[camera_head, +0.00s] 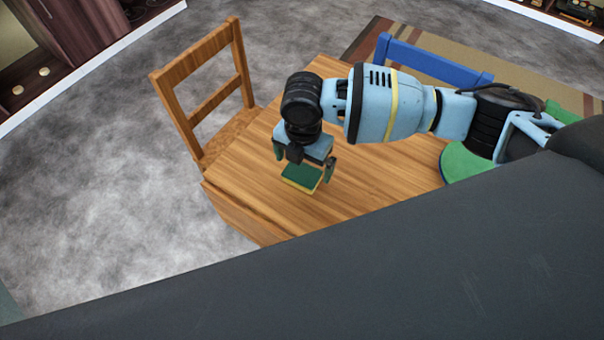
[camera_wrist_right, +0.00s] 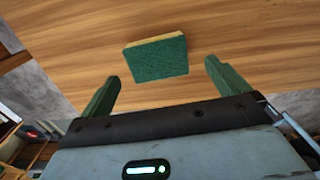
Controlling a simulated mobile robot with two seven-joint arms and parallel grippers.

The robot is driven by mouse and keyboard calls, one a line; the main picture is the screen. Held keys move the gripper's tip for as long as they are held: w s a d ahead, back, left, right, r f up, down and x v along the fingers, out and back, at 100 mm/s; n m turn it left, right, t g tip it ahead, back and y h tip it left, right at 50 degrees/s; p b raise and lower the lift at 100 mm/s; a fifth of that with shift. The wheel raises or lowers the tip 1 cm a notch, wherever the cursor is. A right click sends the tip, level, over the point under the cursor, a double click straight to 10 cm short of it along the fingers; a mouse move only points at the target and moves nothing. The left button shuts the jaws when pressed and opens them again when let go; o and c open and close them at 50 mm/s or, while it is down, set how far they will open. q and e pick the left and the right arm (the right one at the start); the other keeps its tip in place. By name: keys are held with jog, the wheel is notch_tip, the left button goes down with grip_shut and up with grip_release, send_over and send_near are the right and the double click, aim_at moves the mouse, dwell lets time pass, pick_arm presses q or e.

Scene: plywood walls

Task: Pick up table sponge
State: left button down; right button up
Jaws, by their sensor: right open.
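The sponge (camera_head: 301,177) has a green top and a yellow layer under it. It lies on the wooden table (camera_head: 355,185) near the table's left part. My right gripper (camera_head: 304,172) is open above the sponge, its fingers on either side of it in the head view. In the right wrist view, the sponge (camera_wrist_right: 157,59) sits ahead of and between the two green fingers of the gripper (camera_wrist_right: 163,82), apart from both. My left gripper is not in view.
A wooden chair (camera_head: 207,90) stands at the table's left side. A blue chair back (camera_head: 435,60) is at the far side. A green round thing (camera_head: 461,163) shows partly behind my right arm. The tabletop around the sponge is clear.

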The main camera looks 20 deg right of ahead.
aim_at(302, 172)
jog(key=f, duration=0.5)
jog(key=shift+w, duration=0.2)
jog(key=c, duration=1)
